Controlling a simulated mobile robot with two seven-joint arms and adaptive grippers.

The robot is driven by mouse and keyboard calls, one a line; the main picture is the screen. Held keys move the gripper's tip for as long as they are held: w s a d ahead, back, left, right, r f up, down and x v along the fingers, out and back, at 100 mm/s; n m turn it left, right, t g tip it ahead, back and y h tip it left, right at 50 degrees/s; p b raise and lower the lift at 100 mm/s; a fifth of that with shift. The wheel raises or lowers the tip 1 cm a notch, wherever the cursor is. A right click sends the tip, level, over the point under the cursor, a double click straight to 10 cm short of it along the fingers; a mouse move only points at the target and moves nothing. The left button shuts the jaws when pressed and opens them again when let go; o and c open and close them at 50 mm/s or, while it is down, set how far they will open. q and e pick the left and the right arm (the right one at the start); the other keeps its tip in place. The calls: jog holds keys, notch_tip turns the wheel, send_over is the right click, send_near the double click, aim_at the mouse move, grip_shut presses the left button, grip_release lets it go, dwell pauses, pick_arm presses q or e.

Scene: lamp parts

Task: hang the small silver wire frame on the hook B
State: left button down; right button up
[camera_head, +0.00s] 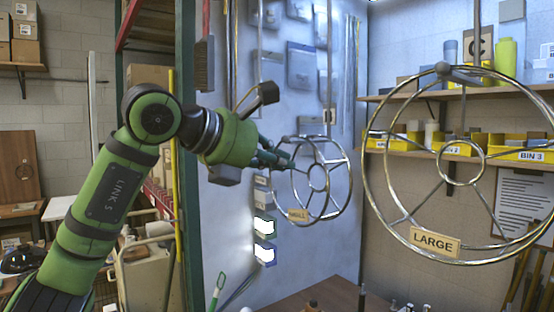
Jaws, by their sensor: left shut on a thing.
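The small silver wire frame is a round wheel (349,184) with a hub ring, spokes and a tag reading SMALL (298,215). It is upright in the middle of the head view. My left gripper (284,158) is shut on its left side, near the upper rim. A thin vertical rod (329,65) comes down from above to near the frame's top, with a small plate beside it. I cannot read a B anywhere, and I cannot tell whether the frame touches the rod. My right gripper is not in view.
A large wire frame (433,243), tagged LARGE, hangs at the right from a rod near a C sign (478,47). Shelves with yellow bins (459,150) stand behind it. A blue-grey panel backs the small frame. A dark green post (190,230) stands behind my left arm.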

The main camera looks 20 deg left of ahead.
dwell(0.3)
pick_arm(q)
jog(key=c, duration=1.3)
grip_release()
jog(key=shift+o, duration=0.2)
jog(key=v, duration=1.2)
